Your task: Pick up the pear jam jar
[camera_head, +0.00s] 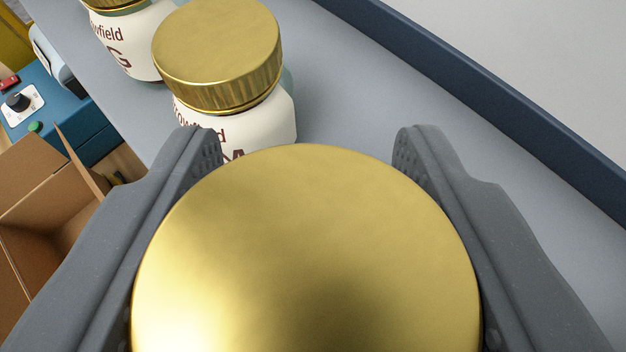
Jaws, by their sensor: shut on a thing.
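A jar with a broad gold lid (305,255) fills the lower middle of the view, between the two grey fingers of my gripper (307,240). The gripper is shut on this jar, one finger on each side. Its label and body are hidden under the lid, so I cannot read whether it is the pear jam. A second jar (235,80) with a gold lid and cream label stands just beyond it, its label partly covered. A third gold-lidded jar (128,40) stands farther back at the upper left, cut by the frame edge.
The jars stand on a grey surface (345,95) with a dark blue raised edge (480,90) along the right. An open cardboard box (50,215) is at the left, below a blue unit (65,120) with a black knob and green button.

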